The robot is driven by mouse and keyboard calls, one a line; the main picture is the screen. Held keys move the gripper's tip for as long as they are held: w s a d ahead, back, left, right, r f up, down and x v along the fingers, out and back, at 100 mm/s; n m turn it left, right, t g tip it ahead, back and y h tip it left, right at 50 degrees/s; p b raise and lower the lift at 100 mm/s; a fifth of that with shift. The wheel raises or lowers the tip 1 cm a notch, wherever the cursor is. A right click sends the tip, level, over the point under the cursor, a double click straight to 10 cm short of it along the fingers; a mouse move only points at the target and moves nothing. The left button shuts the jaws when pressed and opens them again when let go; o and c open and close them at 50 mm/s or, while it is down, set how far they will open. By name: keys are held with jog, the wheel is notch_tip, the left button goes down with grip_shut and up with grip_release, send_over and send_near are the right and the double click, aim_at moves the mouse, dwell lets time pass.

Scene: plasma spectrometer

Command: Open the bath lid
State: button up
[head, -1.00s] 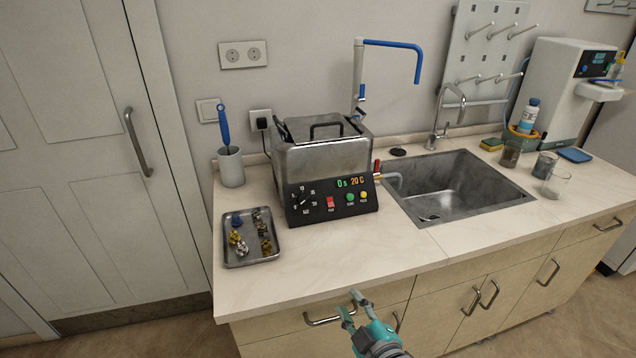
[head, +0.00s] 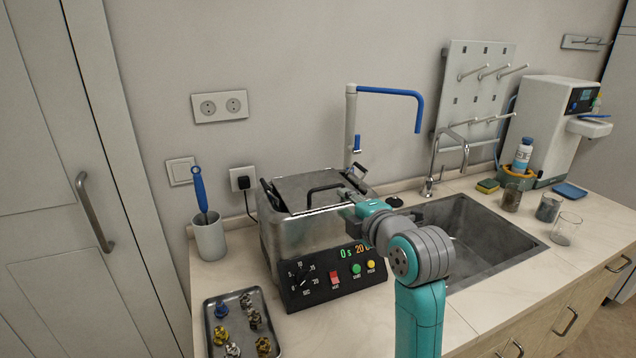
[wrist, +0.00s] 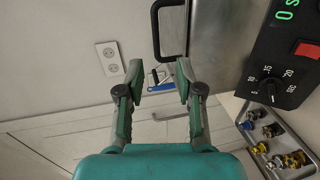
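The steel bath (head: 285,240) stands on the counter, with its black control panel in front. Its lid (head: 300,185) lies flat and shut on top. The lid's black handle (head: 325,188) arches over the lid; it also shows in the wrist view (wrist: 155,35), just beyond my fingertips. My gripper (head: 350,197) is over the right part of the lid, close to the handle's right end. In the wrist view my gripper (wrist: 161,75) is open, with nothing between the fingers. Whether a finger touches the handle I cannot tell.
A tray (head: 209,330) of small fittings sits at front left. A cup (head: 209,238) with a blue tool stands left of the bath. The sink (head: 500,240) is to the right. A tap with a blue arm (head: 392,92) rises behind the bath.

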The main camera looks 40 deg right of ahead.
aim_at(327, 188)
jog(key=x, duration=1.1)
jog(key=shift+d+r, duration=0.1)
jog(key=shift+r, duration=0.15)
jog(key=shift+c, duration=0.2)
grip_shut()
